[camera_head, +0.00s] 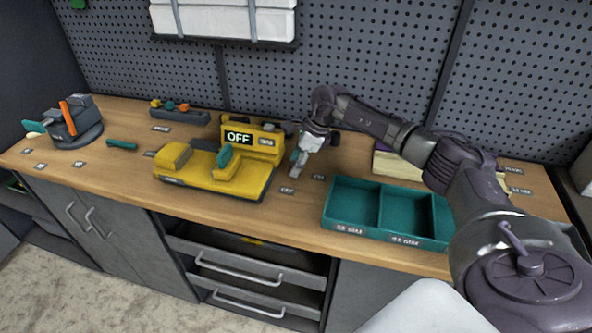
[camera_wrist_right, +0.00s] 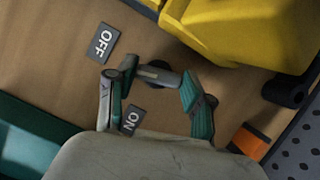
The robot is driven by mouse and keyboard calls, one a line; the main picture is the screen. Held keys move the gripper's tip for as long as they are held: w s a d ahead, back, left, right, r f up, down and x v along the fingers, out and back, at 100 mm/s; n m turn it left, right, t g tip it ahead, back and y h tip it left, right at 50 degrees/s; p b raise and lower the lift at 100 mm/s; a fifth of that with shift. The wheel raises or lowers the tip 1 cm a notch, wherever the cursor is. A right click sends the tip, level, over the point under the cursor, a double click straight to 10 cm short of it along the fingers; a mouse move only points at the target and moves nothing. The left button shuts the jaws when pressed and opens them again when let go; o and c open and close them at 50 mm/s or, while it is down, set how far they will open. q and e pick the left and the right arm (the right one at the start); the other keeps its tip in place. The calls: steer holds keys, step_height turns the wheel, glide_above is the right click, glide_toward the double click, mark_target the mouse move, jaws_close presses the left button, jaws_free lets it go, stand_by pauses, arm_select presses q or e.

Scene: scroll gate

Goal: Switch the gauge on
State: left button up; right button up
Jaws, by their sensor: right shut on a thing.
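The yellow gauge (camera_head: 266,150) stands toward the back of the bench, and its display (camera_head: 238,137) reads OFF. Yellow housing also fills the top right of the right wrist view (camera_wrist_right: 235,28). My right gripper (camera_head: 297,165) is low over the bench just right of the gauge. In the right wrist view its teal-padded fingers (camera_wrist_right: 158,78) are shut on a small grey switch lever (camera_wrist_right: 157,74). An OFF label (camera_wrist_right: 102,43) and an ON label (camera_wrist_right: 130,121) lie on the bench on either side of the lever. My left gripper is not in view.
A yellow machine with a teal knob (camera_head: 213,175) sits left of my gripper. A vise (camera_head: 75,122) stands at the far left. A perforated panel (camera_head: 350,50) closes the back.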

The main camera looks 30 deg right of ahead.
steer(key=n+b, duration=0.2)
steer(key=n+g+b, duration=0.1)
steer(key=b, duration=0.1)
steer(key=shift+w+f+n+y, duration=0.15)
steer(key=shift+n+y, duration=0.25)
steer(key=n+g+b, duration=0.1)
steer(key=n+b, duration=0.1)
steer(key=shift+n, duration=0.3)
steer(key=n+g+b, duration=0.1)
steer(key=n+b, duration=0.1)
steer(key=n, duration=0.1)
steer(key=shift+w+n+g, duration=0.1)
steer(key=shift+n+g, duration=0.2)
steer(key=n, duration=0.1)
steer(key=n+g+b, duration=0.1)
steer(key=shift+r+n+h, duration=0.2)
steer(key=shift+n+h, duration=0.1)
steer(key=shift+d+n, duration=0.1)
steer(key=shift+n, duration=0.4)
steer(key=shift+g, duration=0.3)
steer(key=o, duration=1.2)
steer(key=shift+c, duration=0.2)
steer(key=shift+r, duration=0.1)
